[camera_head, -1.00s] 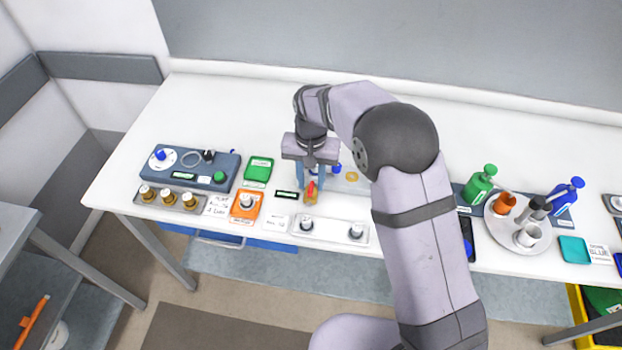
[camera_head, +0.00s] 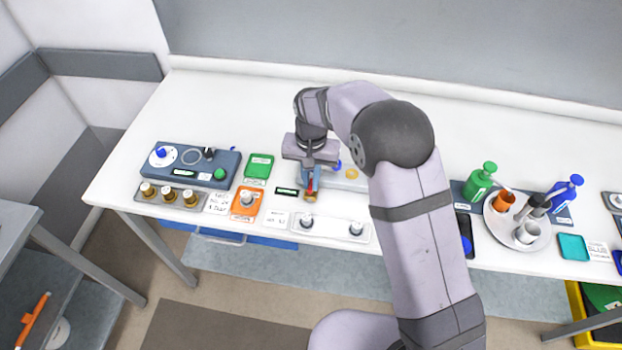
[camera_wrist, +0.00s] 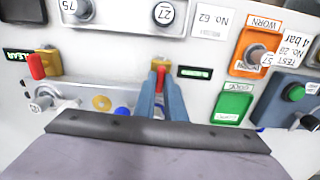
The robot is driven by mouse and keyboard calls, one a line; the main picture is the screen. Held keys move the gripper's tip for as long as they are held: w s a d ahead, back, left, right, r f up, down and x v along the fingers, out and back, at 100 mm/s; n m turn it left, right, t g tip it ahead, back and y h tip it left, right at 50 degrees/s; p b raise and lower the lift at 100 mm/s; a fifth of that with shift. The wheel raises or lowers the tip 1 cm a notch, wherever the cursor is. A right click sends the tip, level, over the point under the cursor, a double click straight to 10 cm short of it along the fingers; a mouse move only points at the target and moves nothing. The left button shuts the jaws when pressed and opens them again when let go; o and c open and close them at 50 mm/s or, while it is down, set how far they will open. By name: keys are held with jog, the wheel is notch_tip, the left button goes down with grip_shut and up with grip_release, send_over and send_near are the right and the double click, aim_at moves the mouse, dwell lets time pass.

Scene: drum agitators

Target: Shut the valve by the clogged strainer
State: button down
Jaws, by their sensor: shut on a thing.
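My gripper (camera_head: 311,188) is shut on the red handle of a brass valve (camera_head: 310,197). In the wrist view, my two blue fingers (camera_wrist: 161,82) close on the red handle (camera_wrist: 160,68), which lies in line with them; the brass body is partly hidden. A second brass valve (camera_wrist: 50,62) with a red handle (camera_wrist: 36,66) stands apart to the left in the wrist view, beside a metal fitting (camera_wrist: 45,100). A small display (camera_wrist: 194,73) sits right of the held valve. Which part is the clogged strainer I cannot tell.
A tray (camera_head: 330,231) with two numbered fittings lies at the table's front edge. An orange mat (camera_head: 239,211) with a fitting and a green mat (camera_head: 259,166) lie left. A blue-grey panel (camera_head: 225,165) stands further left. The back of the table is clear.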

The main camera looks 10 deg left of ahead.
jog(key=m, duration=0.8)
jog(key=shift+m+b, duration=0.3)
jog(key=m, duration=0.8)
jog(key=shift+m, duration=0.4)
jog(key=c, duration=1.8)
grip_release()
